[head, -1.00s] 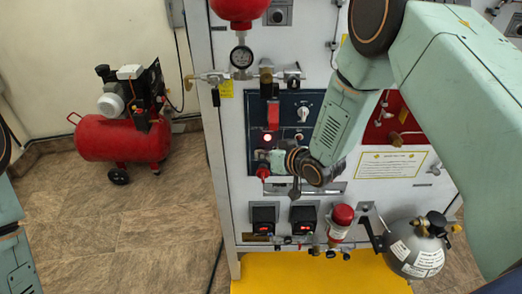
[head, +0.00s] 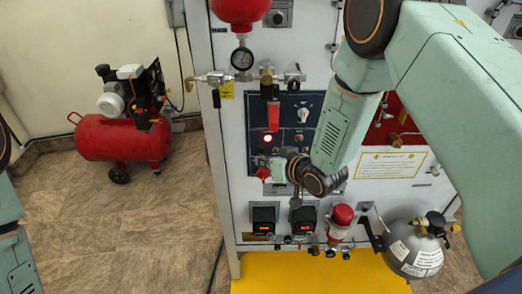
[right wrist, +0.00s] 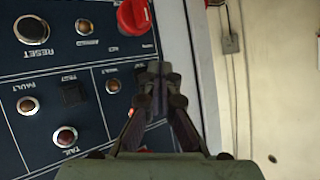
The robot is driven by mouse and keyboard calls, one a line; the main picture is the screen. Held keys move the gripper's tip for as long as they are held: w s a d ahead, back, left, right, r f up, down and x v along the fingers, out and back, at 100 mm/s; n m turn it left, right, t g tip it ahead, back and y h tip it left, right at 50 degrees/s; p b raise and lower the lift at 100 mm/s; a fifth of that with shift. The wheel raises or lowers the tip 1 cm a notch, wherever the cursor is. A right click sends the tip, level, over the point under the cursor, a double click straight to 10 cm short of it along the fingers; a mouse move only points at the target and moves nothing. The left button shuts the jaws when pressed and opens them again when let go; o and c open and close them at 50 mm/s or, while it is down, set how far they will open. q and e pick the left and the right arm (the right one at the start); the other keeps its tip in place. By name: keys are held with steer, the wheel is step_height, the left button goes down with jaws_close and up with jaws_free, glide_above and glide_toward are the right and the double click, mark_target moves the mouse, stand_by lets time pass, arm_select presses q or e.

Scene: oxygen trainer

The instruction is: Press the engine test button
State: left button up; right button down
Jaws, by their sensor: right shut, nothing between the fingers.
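The dark blue control panel (head: 291,109) is on the front of the light grey cabinet. My right gripper (right wrist: 157,68) is shut and empty, its fingertips over the panel near its edge in the right wrist view. They hide part of a section beside a fault light (right wrist: 113,86). No engine label is readable, and I cannot tell whether the fingertips touch. A black square test button (right wrist: 74,93) sits in the neighbouring section, above a tail light (right wrist: 66,136). In the head view my right wrist hides the panel's lower part. My left gripper is out of view.
A red knob (right wrist: 134,16) lies close beyond the fingertips, with a reset button (right wrist: 32,29) at the upper left. A red compressor (head: 122,139) stands on the floor at left. A grey cylinder (head: 413,250) and a red-capped valve (head: 342,214) sit below my arm.

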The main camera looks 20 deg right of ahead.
steer(key=s, duration=0.2)
steer(key=s+a+p, duration=0.1)
steer(key=s, duration=0.1)
steer(key=shift+s, duration=0.1)
stand_by(0.8)
steer(key=s+d+f+g+h+b, duration=0.1)
steer(key=s+d+f+g+b, duration=0.1)
steer(key=s+f+b, duration=0.4)
steer(key=s+d+f+m+g+h+b, duration=0.1)
steer(key=s+f+g+b, duration=0.4)
steer(key=s+f, duration=1.1)
steer(key=s+d+f+m+g+h+b, duration=0.1)
steer(key=s+d+f+g+h+b, duration=0.1)
steer(key=s+f+b, duration=0.6)
steer(key=s+d+f+g, duration=0.1)
steer(key=s+f+g, duration=0.1)
steer(key=s, duration=0.4)
steer(key=shift+d+f+h+b, duration=0.15)
steer(key=shift+f+h+b, duration=0.15)
steer(key=shift+f+b, duration=0.15)
